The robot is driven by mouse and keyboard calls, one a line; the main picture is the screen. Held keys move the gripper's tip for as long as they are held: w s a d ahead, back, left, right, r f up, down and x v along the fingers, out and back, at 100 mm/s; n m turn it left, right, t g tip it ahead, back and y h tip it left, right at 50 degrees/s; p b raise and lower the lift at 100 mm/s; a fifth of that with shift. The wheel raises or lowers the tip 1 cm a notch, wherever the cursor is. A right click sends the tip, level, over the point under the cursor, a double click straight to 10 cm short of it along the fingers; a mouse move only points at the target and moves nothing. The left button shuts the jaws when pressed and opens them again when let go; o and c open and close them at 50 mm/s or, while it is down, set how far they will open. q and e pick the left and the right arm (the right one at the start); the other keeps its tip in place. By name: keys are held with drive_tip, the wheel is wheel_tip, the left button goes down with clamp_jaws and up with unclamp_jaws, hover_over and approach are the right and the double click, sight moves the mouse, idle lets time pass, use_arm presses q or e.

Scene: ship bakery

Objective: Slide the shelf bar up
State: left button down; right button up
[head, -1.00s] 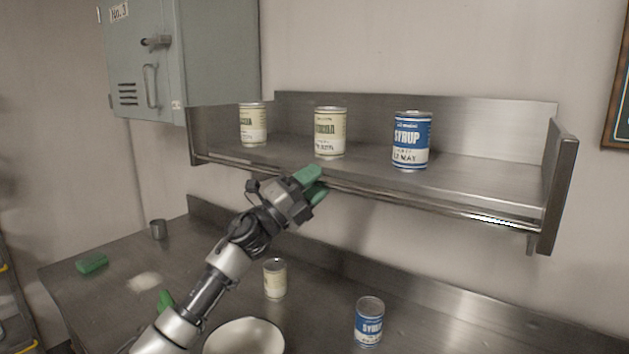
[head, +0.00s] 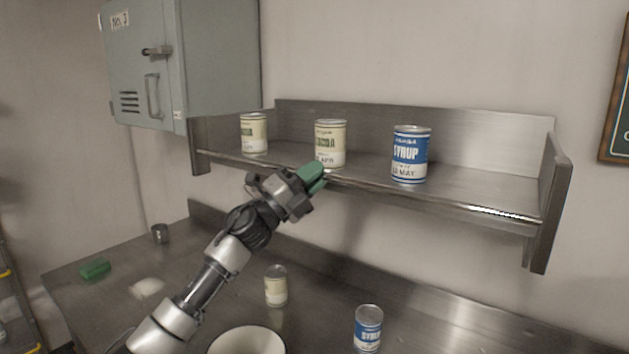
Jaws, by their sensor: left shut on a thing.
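The shelf bar (head: 490,210) is a long shiny metal rod along the front of the steel wall shelf (head: 470,190). It now lies close against the shelf's front edge, with little or no gap seen between them. My left gripper (head: 315,178), with green fingertips, reaches up from below to the bar left of its middle. It is shut on the bar, in front of and below the middle can. The fingers hide that short stretch of the bar. My right gripper is not in view.
Two cocoa cans (head: 254,133) (head: 331,143) and a syrup can (head: 410,154) stand on the shelf. A grey locker (head: 215,60) hangs at upper left. Below, the steel counter holds a pale can (head: 275,286), a syrup can (head: 368,328), a bowl (head: 246,342) and a green block (head: 95,269).

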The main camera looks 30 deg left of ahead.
use_arm(q)
wheel_tip(320, 180, up, 4)
drive_tip(key=shift+r+p, duration=0.15)
drive_tip(key=shift+p, duration=0.8)
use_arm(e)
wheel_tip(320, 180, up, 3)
use_arm(q)
drive_tip(key=c, duration=1.1)
unclamp_jaws()
drive_tip(key=shift+f, duration=0.2)
drive_tip(key=shift+s+a+f+b, duration=0.25)
drive_tip(key=shift+f+b, duration=0.1)
drive_tip(key=shift+b, duration=0.1)
drive_tip(key=b+v, duration=0.5)
drive_tip(key=v, duration=0.5)
drive_tip(key=shift+r, duration=0.15)
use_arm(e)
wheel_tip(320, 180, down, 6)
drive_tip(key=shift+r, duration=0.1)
